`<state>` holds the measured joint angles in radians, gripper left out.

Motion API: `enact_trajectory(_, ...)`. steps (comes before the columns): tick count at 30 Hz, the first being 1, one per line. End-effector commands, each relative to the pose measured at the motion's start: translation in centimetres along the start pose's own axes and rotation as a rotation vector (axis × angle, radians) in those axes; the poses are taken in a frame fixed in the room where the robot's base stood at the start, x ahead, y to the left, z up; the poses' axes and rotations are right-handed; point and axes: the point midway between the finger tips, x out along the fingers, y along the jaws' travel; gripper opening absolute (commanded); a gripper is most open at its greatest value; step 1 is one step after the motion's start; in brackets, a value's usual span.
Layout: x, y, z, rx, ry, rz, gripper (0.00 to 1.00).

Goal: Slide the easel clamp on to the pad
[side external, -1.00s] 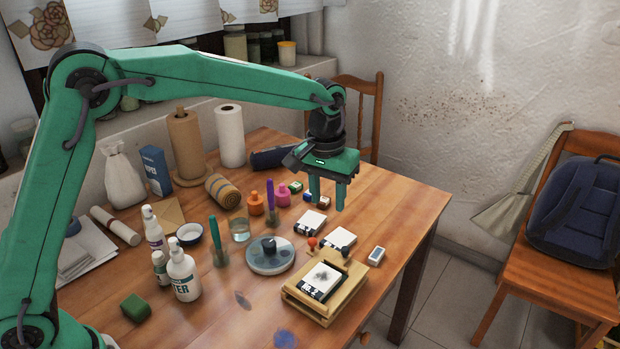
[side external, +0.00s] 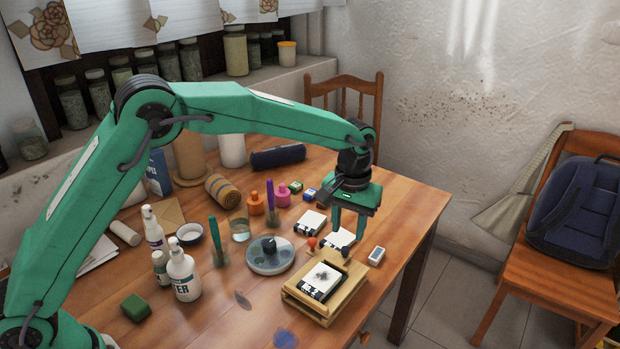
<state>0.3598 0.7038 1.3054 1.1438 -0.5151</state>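A low wooden easel (side external: 318,312) stands near the front right of the table. A white pad (side external: 321,279) with a dark smudge and a black strip along its lower left edge lies on it. A small dark knob (side external: 345,253) shows at the back edge of the easel; I cannot tell whether it belongs to the easel clamp, which I cannot clearly pick out. My gripper (side external: 347,241) points down over the back of the easel. Its two green fingers are apart, with the knob just below or between their tips. I see nothing held.
An orange-topped knob (side external: 311,243) stands close left of the fingers. White-topped blocks (side external: 311,222) lie behind, and a small white block (side external: 376,255) lies to the right. A round grey dish (side external: 270,262), bottles (side external: 183,272) and jars fill the left. The table's right edge is near.

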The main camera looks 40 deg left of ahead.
Motion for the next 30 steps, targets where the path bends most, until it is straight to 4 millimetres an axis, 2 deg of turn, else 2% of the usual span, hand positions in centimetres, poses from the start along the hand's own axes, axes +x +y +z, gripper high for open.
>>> enact_trajectory(6, 2.8, -0.1, 0.0, 0.000, -0.003, -0.001, 0.39)
enact_trajectory(12, 4.8, -0.1, 0.0, 0.000, -0.002, -0.001, 0.39)
enact_trajectory(25, 5.6, -0.1, 0.0, 0.000, 0.000, 0.000, 0.39)
enact_trajectory(26, 5.6, -0.1, 0.0, 0.000, 0.000, 0.000, 0.35)
enact_trajectory(30, 5.6, -0.1, 0.0, 0.000, 0.000, 0.000, 0.07)
